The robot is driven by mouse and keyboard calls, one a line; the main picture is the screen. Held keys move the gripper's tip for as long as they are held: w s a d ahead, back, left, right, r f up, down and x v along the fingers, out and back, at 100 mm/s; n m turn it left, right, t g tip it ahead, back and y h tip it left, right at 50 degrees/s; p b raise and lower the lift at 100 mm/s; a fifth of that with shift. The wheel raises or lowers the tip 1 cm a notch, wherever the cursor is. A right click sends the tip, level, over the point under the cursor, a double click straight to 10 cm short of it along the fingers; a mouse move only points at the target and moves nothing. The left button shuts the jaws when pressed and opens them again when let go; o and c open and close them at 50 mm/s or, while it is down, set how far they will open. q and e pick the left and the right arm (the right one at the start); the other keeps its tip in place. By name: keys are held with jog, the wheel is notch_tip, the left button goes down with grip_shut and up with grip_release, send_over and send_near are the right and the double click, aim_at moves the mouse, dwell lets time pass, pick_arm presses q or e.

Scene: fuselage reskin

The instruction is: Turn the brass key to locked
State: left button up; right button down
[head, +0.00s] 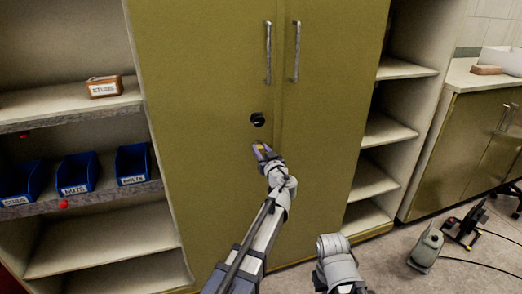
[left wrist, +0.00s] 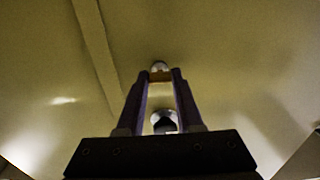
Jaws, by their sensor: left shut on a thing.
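The olive cabinet (head: 190,60) has two closed doors, and a round black lock (head: 257,119) sits on its left door. My left gripper (head: 263,151) is just below the lock in the head view, with a visible gap between them. It is shut on a small brass piece, the brass key (left wrist: 160,76), which spans the fingertips in the left wrist view. A pale round thing shows just beyond the key there; I cannot tell whether the key touches it. The key's shape is mostly hidden by the fingers. My right gripper's fingers are not in view.
Two vertical metal handles (head: 268,53) stand above the lock. Left shelves hold blue bins (head: 77,174) and a labelled orange-brown box (head: 104,86). Open shelves (head: 372,180) and a counter (head: 462,78) are at right. A grey canister (head: 427,249) and cables lie on the floor.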

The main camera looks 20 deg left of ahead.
pick_arm(q)
grip_shut()
jog(key=shift+m, duration=8.9)
jog(key=o, duration=0.6)
grip_release()
jog(key=shift+o, duration=0.2)
